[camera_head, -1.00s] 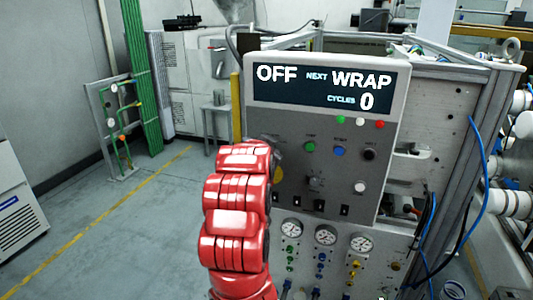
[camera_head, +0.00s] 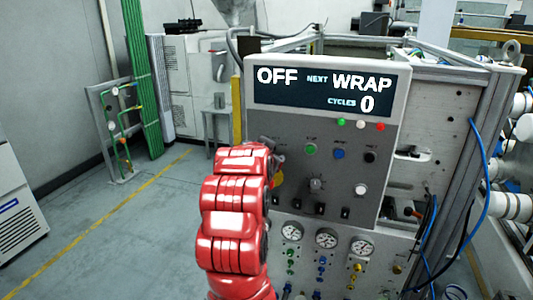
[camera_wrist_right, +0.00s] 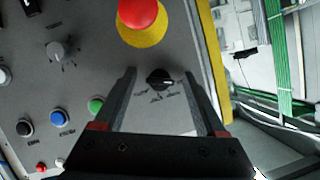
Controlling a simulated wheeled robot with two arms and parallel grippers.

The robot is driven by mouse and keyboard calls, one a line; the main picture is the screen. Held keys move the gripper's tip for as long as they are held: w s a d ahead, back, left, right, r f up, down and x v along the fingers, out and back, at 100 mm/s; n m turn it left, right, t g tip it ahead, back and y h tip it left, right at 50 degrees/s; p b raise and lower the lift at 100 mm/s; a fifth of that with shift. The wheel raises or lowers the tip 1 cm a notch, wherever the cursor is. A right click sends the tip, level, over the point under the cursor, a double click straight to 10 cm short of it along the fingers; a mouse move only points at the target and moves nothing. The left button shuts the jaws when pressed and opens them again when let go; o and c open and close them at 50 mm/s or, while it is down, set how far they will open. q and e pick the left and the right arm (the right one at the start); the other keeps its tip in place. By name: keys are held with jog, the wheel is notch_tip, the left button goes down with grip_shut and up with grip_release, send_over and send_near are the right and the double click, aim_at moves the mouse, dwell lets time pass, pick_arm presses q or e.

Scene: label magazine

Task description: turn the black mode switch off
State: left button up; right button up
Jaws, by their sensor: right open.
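The black mode switch (camera_wrist_right: 159,79) is a round knob on the grey panel in the right wrist view, with a white mark on its right side. My right gripper (camera_wrist_right: 159,72) is open, with one finger on each side of the knob. I cannot tell whether the fingers touch the panel. In the head view my red right arm hides most of the gripper and the switch. The display (camera_head: 323,90) reads OFF, NEXT WRAP, CYCLES 0. My left gripper is not in view.
A red mushroom button (camera_wrist_right: 138,12) on a yellow base lies close to the fingertips. A green button (camera_wrist_right: 95,104), a blue button (camera_wrist_right: 55,117) and a grey knob (camera_wrist_right: 60,50) sit to the left. Gauges (camera_head: 326,238) are below the panel. Open floor lies left of the machine.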

jog(key=b+v, duration=0.3)
jog(key=v, duration=1.4)
jog(key=shift+s, duration=0.2)
jog(key=shift+w+r, duration=0.1)
